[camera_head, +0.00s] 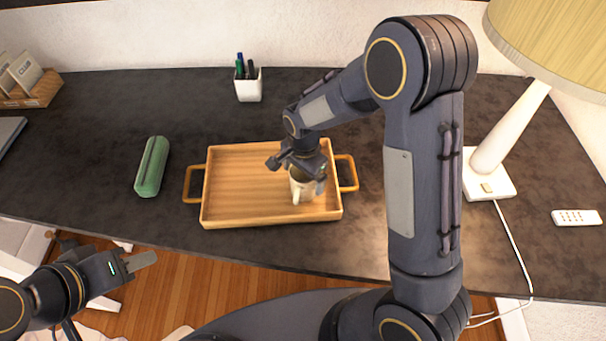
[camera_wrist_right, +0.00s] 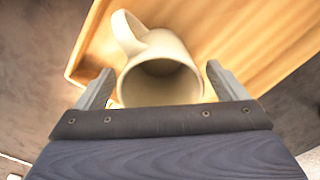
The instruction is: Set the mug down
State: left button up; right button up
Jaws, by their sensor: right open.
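A cream mug (camera_head: 301,191) stands in the right part of a wooden tray (camera_head: 240,212) on the dark desk. In the right wrist view the mug (camera_wrist_right: 160,72) has its opening toward me and its handle at the upper left. My right gripper (camera_head: 306,176) is open, with its fingers on either side of the mug; these fingers also show in the right wrist view (camera_wrist_right: 157,90), apart from each other. The gripper hides part of the mug in the head view. My left gripper (camera_head: 142,261) is off the front edge of the desk at the lower left, empty, with its finger gap not clear.
A green case (camera_head: 152,167) lies left of the tray. A white pen cup (camera_head: 248,88) stands behind it. A lamp (camera_head: 489,172) and a white remote (camera_head: 577,217) are at the right. The desk between the case and tray is clear.

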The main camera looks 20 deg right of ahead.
notch_tip(320, 180, up, 11)
jog(key=p, duration=0.7)
jog(key=s+d+r+n+t+y, duration=0.1)
jog(key=s+d+r+n+y, duration=0.15)
jog(key=s+r, duration=0.2)
jog(key=s+d+r+n+t+y, duration=0.1)
jog(key=s+d+r, duration=0.25)
jog(key=r, duration=0.25)
jog(key=s+r+n+t, duration=0.1)
jog(key=s+r+n, duration=0.1)
jog(key=s, duration=0.5)
jog(key=s+d+r+n+t, duration=0.1)
jog(key=s+r+n+t, duration=0.1)
jog(key=s+n, duration=0.2)
jog(key=s, duration=0.3)
jog(key=shift+d+r, duration=0.3)
jog(key=shift+r, duration=0.05)
jog(key=shift+n, duration=0.25)
